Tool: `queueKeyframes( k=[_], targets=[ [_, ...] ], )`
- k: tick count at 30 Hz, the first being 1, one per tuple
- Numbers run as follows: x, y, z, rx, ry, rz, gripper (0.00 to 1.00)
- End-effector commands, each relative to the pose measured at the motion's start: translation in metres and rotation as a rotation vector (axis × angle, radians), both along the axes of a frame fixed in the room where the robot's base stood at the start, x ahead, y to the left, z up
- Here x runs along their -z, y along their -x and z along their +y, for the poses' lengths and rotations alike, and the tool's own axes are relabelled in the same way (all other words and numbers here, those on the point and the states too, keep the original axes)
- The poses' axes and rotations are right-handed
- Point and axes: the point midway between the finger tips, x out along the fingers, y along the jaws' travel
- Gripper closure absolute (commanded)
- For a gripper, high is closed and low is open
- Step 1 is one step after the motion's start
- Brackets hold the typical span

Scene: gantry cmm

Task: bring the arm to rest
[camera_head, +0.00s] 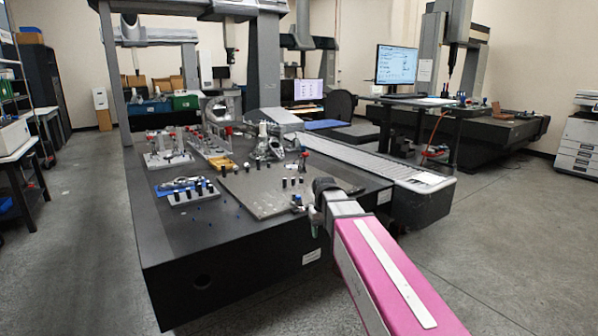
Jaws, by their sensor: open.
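My arm (388,275) reaches from the bottom right, with a pink link carrying a white strip and a grey joint at its far end. My gripper (314,218) is at the far end, small and partly hidden by the wrist. It is open, over or beside the front right edge of the black granite table (225,235). I cannot make out anything between its fingers. The grey plate (262,195) on the table lies just beyond and left of it.
Fixtures and metal parts (215,140) stand on the table beyond the plate, with a row of black pegs (190,190) at the left. A white-topped rail (370,160) runs along the table's right side. Grey floor (500,240) is open at the right.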

Motion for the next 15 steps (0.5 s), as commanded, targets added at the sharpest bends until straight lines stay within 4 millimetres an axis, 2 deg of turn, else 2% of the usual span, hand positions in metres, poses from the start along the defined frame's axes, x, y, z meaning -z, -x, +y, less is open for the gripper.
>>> queueKeyframes(
  k=[1, 6, 12, 15],
  targets=[
    [0.02, 0.016, -0.013, 0.022, 0.001, 0.005, 0.47],
    [0.073, 0.051, -0.045, 0.091, 0.001, 0.004, 0.47],
    [0.125, 0.098, -0.078, 0.169, 0.0, 0.002, 0.47],
    [0.144, 0.117, -0.09, 0.201, 0.0, 0.0, 0.47]
  ],
)
